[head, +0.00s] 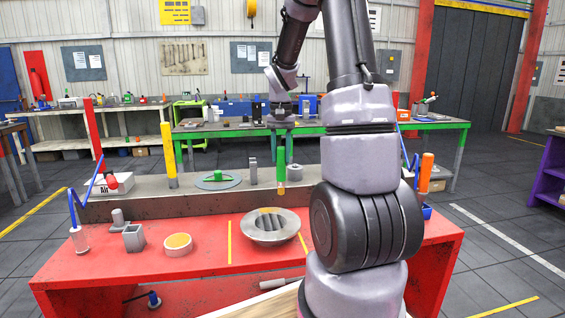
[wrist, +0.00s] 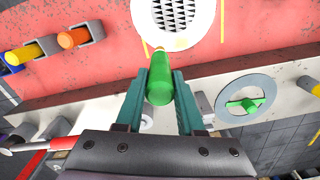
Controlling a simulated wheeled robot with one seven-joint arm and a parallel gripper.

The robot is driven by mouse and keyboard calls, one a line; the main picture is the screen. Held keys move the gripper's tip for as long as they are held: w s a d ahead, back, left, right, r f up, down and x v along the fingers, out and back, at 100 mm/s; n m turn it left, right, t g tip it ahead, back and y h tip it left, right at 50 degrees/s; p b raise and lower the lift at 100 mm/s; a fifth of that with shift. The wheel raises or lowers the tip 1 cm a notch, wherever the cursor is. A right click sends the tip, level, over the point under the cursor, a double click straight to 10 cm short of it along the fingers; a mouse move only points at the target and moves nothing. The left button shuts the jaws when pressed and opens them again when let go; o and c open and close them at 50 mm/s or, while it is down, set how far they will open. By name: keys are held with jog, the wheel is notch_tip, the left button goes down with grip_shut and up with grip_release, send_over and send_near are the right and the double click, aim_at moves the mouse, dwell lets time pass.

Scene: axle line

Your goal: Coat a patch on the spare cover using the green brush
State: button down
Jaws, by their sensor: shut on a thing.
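My gripper (wrist: 159,80) is shut on the green brush (wrist: 159,86). In the head view the green brush (head: 281,160) hangs roughly upright, with a light tan lower end, behind the round grey flanged part. This flanged part (head: 285,236) lies on the red bench and has dark slats in its middle. It also shows at the top of the wrist view (wrist: 207,14), beyond the brush. A grey-blue disc with a green handle (head: 204,184) lies on the raised back ledge. No label shows which round part is the spare cover.
A round tan-topped tub (head: 177,243) and a square grey socket (head: 134,238) stand left on the bench (head: 210,258). A yellow post (head: 168,155) rises from the ledge (head: 325,175). Yellow lines flank the flanged part.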

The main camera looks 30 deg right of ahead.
jog(key=shift+r, duration=1.05)
